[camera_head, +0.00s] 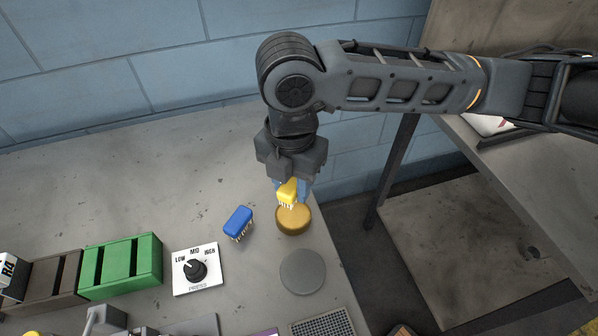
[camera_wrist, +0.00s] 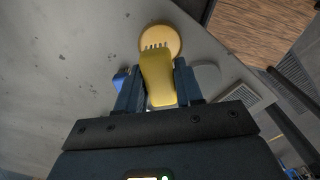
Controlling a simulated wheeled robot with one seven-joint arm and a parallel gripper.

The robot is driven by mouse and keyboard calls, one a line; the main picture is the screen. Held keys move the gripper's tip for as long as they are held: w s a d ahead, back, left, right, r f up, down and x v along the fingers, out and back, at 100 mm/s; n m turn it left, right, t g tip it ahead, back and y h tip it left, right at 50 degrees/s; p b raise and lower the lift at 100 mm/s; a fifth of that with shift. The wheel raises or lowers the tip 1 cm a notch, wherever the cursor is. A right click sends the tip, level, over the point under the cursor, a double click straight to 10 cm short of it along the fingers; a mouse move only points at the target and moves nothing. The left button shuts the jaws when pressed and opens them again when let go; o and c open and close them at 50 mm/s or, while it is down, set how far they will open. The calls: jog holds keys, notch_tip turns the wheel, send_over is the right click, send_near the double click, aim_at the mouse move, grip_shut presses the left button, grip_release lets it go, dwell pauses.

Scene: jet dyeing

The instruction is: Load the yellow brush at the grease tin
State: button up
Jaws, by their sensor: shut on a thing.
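My gripper (camera_head: 290,188) is shut on the yellow brush (camera_head: 287,192), bristles pointing down. In the head view the brush is just above and slightly behind the open grease tin (camera_head: 293,219), which has a golden-brown surface. In the wrist view the brush (camera_wrist: 158,78) lies between the two fingers (camera_wrist: 159,85), and its bristle tips overlap the near edge of the tin (camera_wrist: 160,38). I cannot tell whether the bristles touch the grease. A grey round disc (camera_head: 302,271), perhaps the tin's lid, lies on the table in front of the tin.
A blue brush (camera_head: 238,222) lies left of the tin. A dial plate marked LOW, MID, HIGH (camera_head: 195,269) and a green slotted block (camera_head: 121,266) stand further left. A grey grate (camera_head: 322,324) is at the front. The table's right edge is close to the tin.

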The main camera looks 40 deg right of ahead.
aim_at(293, 215)
jog(key=shift+f+b, duration=2.05)
jog(key=shift+f, duration=0.75)
jog(key=shift+f+b, duration=0.35)
jog(key=shift+f, duration=0.25)
jog(key=shift+r, duration=0.1)
jog(key=shift+r+p, duration=2.85)
jog(key=shift+r, duration=0.65)
